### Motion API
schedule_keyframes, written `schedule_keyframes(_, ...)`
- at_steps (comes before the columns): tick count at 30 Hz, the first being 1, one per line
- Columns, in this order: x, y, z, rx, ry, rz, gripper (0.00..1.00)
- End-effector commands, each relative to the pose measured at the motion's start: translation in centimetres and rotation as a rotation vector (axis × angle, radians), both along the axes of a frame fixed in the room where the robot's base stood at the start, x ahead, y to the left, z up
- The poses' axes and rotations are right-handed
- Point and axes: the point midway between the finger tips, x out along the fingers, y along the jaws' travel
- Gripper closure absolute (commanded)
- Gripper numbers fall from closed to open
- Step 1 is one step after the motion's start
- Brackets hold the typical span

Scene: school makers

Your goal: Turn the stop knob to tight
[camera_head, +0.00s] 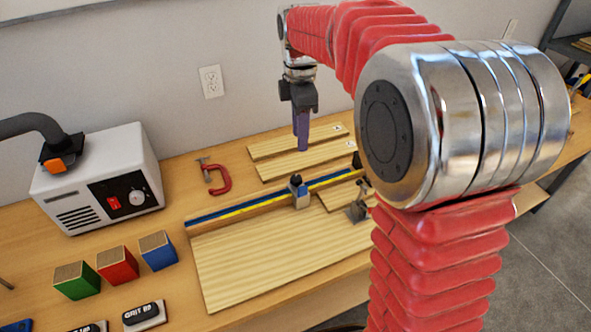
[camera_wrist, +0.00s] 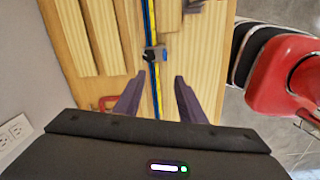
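The stop (camera_head: 300,197) is a small grey block on the blue and yellow measuring rail (camera_head: 240,210). A dark knob (camera_head: 296,179) stands on top of it; its markings are too small to read. In the wrist view the stop (camera_wrist: 156,50) shows beyond my fingertips, roughly centred between them, with a black knob part (camera_wrist: 148,56) on its left side. My gripper (camera_head: 302,146) points down above the boards at the back and appears apart from the stop. In the wrist view my gripper (camera_wrist: 156,82) is open and empty, its two dark fingers well apart.
A wide board (camera_head: 245,260) lies in front of the rail, and two narrow boards (camera_head: 300,160) lie behind it. A red clamp (camera_head: 221,180), a white machine (camera_head: 95,180) and coloured blocks (camera_head: 117,264) stand to the left. A grey metal part (camera_head: 357,211) sits right of the stop.

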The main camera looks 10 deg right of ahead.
Motion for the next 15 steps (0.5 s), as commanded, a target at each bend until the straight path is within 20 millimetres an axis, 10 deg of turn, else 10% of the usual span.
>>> schedule_keyframes(15,5.1,0.1,-4.3,0.000,0.105,0.333,0.63)
